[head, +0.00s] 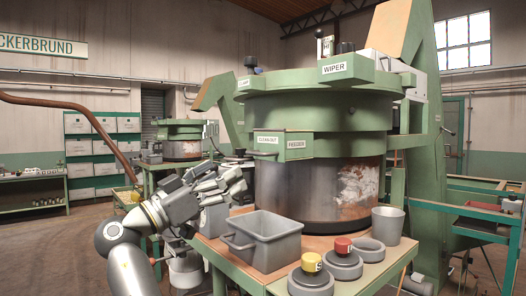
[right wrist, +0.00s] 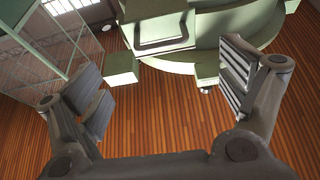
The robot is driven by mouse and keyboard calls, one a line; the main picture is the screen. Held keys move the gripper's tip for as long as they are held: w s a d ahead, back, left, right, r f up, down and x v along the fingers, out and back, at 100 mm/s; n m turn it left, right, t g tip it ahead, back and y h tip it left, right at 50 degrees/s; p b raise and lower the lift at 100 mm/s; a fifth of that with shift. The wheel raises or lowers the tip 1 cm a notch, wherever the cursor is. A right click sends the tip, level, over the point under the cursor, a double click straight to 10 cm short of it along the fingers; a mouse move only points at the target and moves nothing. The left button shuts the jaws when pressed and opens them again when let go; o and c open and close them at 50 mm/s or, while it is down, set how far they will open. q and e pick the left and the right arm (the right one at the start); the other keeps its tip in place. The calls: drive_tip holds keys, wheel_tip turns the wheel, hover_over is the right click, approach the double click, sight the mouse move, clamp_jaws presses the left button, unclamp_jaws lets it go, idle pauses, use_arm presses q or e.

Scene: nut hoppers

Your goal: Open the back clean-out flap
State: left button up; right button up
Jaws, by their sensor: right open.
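The green hopper (head: 320,120) stands over a steel drum in the head view. A green box on its near side carries a CLEAN-OUT label (head: 267,140) and a dark bar handle. In the right wrist view a pale green panel (right wrist: 188,22) with a dark loop handle (right wrist: 163,34) is at the top; I cannot tell if it is the back flap. My right gripper (right wrist: 165,88) is open and empty, its fingers apart below this handle. My left gripper (head: 228,184) is left of the drum in the head view; its opening is unclear.
A grey bin (head: 262,244), a grey cup (head: 388,224), and yellow (head: 311,263) and red (head: 343,246) buttons crowd the hopper's table front. A second hopper (head: 180,140) stands behind at left. Wire mesh (right wrist: 50,50) is at left in the right wrist view, with wooden boards beneath.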

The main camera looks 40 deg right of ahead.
sight(253, 154)
drive_tip(key=p+x, duration=0.2)
drive_tip(key=x, duration=0.2)
drive_tip(key=p+x, duration=0.2)
drive_tip(key=x, duration=0.3)
drive_tip(key=shift+w+d+r, duration=0.1)
drive_tip(key=shift+d+r, duration=0.1)
drive_tip(key=shift+r, duration=0.15)
use_arm(q)
drive_tip(key=r, duration=0.4)
drive_tip(key=shift+w+a+r, duration=0.1)
drive_tip(key=shift+a+r, duration=0.15)
drive_tip(key=shift+r, duration=0.1)
use_arm(e)
drive_tip(key=shift+c, duration=0.3)
drive_tip(key=shift+c, duration=1.2)
drive_tip(key=c, duration=1.1)
use_arm(q)
drive_tip(key=shift+r+p, duration=0.1)
drive_tip(key=shift+p, duration=0.2)
use_arm(e)
drive_tip(key=shift+c, duration=0.2)
